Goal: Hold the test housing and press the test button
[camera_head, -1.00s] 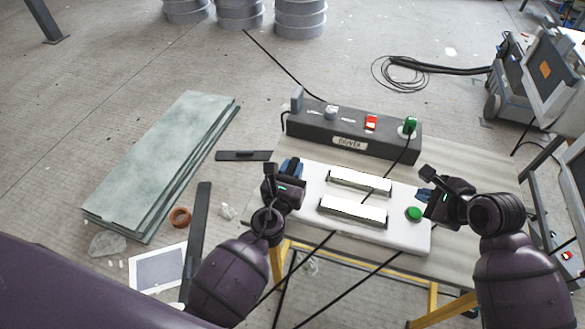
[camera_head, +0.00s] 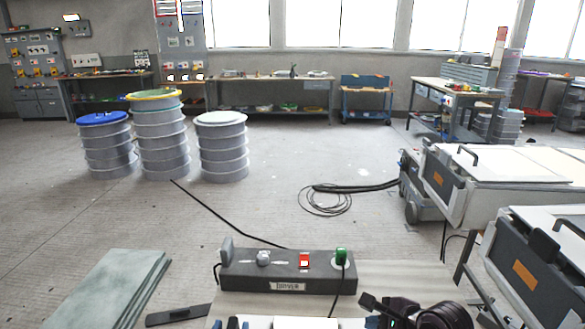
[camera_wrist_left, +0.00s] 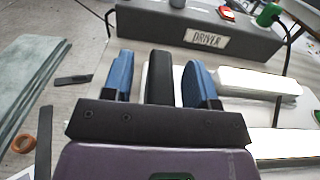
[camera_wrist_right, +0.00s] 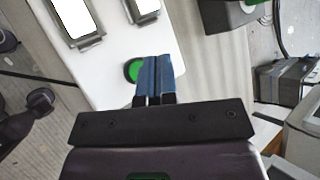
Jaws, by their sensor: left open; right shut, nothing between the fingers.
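The white test housing (camera_wrist_right: 105,62) lies on the bench with two lit bars on top. In the head view only its far edge (camera_head: 290,323) shows at the bottom. My left gripper (camera_wrist_left: 160,62) is open at the housing's left end. A dark upright bar (camera_wrist_left: 159,85) shows between its blue fingers without being gripped. The left fingertips barely show in the head view (camera_head: 232,323). My right gripper (camera_wrist_right: 155,62) is shut and empty beside the round green test button (camera_wrist_right: 133,70), its fingers partly covering the button. Whether they touch it, I cannot tell.
A dark driver box (camera_head: 285,272) with a red switch and green plug stands behind the housing. Green-grey sheets (camera_head: 108,290) lie on the floor at left. Grey drums (camera_head: 160,140) stand behind. Wheeled machines (camera_head: 480,180) stand at right. A cable coil (camera_head: 325,200) lies between.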

